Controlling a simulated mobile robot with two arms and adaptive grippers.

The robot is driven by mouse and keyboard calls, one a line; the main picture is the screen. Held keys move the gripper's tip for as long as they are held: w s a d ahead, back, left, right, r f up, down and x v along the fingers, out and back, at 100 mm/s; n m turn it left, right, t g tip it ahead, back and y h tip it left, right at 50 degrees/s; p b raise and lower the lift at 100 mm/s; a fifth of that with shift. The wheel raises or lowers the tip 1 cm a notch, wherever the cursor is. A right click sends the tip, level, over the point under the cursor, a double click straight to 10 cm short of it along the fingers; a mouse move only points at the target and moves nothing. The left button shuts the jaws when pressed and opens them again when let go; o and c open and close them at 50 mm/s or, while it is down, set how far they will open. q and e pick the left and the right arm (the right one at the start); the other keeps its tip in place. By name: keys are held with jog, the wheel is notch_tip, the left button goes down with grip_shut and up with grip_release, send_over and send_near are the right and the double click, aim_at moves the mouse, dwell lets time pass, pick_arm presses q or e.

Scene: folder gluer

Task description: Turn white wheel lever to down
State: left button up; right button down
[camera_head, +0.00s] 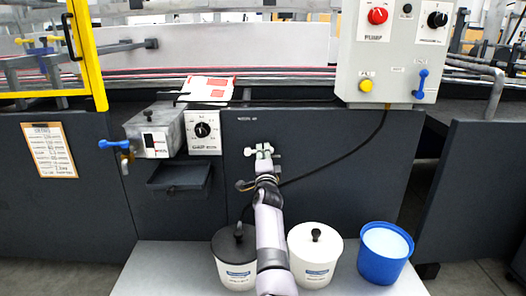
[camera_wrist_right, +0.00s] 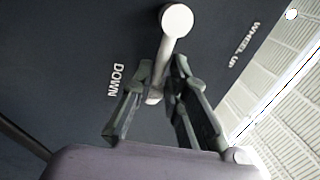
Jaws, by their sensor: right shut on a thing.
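The white wheel lever shows in the right wrist view as a round white end (camera_wrist_right: 176,20) with a white arm running down between my fingers. The dark panel beside it carries the word DOWN (camera_wrist_right: 116,80) on the left and WHEEL UP (camera_wrist_right: 245,45) on the right. My right gripper (camera_wrist_right: 160,80) is shut on the lever's arm, one finger on each side. In the head view my right gripper (camera_head: 263,153) is against the dark machine front, and the lever is mostly hidden there. My left gripper is not in view.
Below stand a white tub with a dark lid (camera_head: 232,272), another white tub (camera_head: 316,270) and a blue bucket (camera_head: 382,270) on a light bench (camera_head: 160,270). A grey control box (camera_head: 390,85) hangs at upper right, its black cable running behind my gripper. A dial box (camera_head: 203,140) is at left.

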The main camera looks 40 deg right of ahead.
jog(key=shift+d+m, duration=0.15)
jog(key=shift+m, duration=0.15)
jog(key=c, duration=1.4)
grip_release()
jog(key=shift+f, duration=0.1)
jog(key=shift+o, duration=0.2)
jog(key=v, duration=0.7)
jog(key=shift+s, duration=0.25)
